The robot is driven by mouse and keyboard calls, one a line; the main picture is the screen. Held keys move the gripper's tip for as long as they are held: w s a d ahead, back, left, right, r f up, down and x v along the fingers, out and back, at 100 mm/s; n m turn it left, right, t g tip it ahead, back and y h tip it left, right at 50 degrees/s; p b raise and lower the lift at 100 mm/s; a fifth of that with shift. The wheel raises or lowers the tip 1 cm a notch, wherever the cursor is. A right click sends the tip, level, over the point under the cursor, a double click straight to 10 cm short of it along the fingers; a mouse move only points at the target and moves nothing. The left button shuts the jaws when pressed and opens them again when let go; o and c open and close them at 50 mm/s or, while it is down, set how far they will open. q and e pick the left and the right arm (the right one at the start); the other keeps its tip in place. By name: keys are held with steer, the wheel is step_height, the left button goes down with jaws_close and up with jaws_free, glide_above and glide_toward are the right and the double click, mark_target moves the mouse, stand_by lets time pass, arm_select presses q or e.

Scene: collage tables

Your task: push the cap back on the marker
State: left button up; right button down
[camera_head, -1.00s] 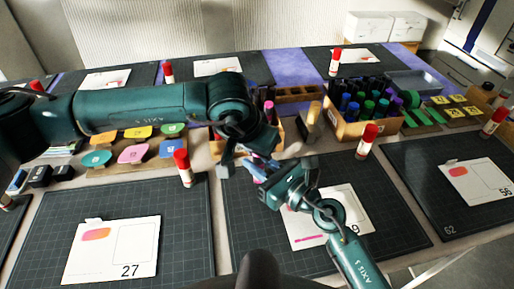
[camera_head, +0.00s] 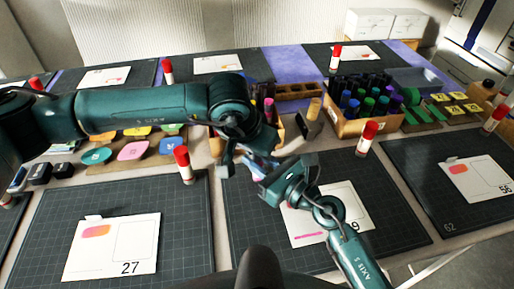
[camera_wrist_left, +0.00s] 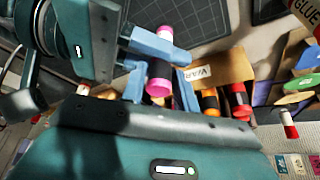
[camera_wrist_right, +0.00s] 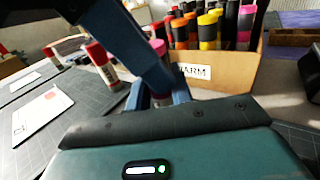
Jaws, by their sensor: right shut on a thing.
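A black marker with pink at both ends (camera_wrist_left: 160,70) is between my two grippers in the left wrist view. One pink end faces that camera. I cannot tell whether there is a gap between cap and body. My right gripper (camera_head: 263,165) is shut on the marker near its far pink part, and its blue fingers cross there. My left gripper (camera_wrist_left: 160,92) has a blue finger on either side of the marker; whether they press on it is unclear. In the right wrist view, a pink end (camera_wrist_right: 158,47) shows behind my right finger. The arms hide most of the marker in the head view.
A cardboard crate labelled WARM (camera_wrist_right: 225,72) with several markers is close behind the grippers. Another crate of markers (camera_head: 352,128) stands to the right. Red-capped glue sticks (camera_head: 184,165) and numbered cards (camera_head: 112,250) are on or beside dark mats (camera_head: 185,220).

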arm_select(q)
steer(key=shift+r, duration=0.15)
stand_by(0.3)
steer(key=shift+r, duration=0.15)
steer(key=shift+v, duration=1.85)
steer(key=c, duration=0.3)
steer(key=shift+c, duration=0.2)
steer(key=shift+w+d+f, duration=0.1)
steer(key=shift+f, duration=0.2)
steer(key=shift+f, duration=0.15)
